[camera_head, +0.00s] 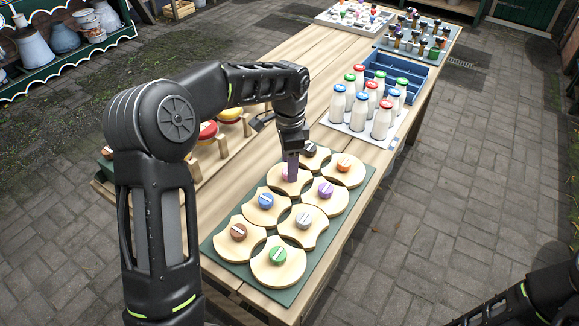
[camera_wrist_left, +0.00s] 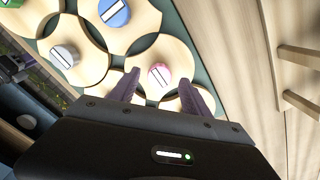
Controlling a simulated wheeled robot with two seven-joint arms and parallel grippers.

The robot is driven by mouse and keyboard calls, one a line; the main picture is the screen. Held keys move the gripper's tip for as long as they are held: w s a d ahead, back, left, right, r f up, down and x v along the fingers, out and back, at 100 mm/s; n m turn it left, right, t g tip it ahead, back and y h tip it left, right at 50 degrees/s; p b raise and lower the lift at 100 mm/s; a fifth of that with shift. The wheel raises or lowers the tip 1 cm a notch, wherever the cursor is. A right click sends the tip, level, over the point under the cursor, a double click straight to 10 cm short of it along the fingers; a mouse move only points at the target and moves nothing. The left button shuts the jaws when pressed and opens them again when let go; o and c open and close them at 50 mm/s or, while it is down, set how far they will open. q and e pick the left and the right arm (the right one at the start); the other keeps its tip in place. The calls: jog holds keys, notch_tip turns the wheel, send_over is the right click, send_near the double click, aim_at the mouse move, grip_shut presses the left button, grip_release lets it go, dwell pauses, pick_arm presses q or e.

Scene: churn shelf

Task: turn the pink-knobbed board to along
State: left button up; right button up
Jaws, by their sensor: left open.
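The pink-knobbed board (camera_head: 274,182) is a pale wooden piece in the green tray (camera_head: 222,243), left column, beyond the blue-knobbed board (camera_head: 252,208). Its pink knob (camera_wrist_left: 159,74) has a white bar and shows clearly in the wrist view. In the head view my left gripper (camera_head: 291,176) points down over this board and partly hides the knob. In the wrist view its two fingers (camera_wrist_left: 158,88) are open, one on either side of the knob, and are apart from it as seen there. Whether the fingertips are down at knob height I cannot tell.
Neighbouring boards carry purple (camera_head: 325,190), dark (camera_head: 309,150), orange (camera_head: 344,163), grey (camera_head: 303,220), brown (camera_head: 238,232) and green (camera_head: 277,256) knobs. Milk bottles (camera_head: 381,118) stand behind on the right. A wooden rack with red and yellow items (camera_head: 208,130) lies left.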

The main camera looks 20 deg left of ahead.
pick_arm(q)
jog(key=shift+r+b, duration=0.3)
jog(key=shift+r, duration=2.9)
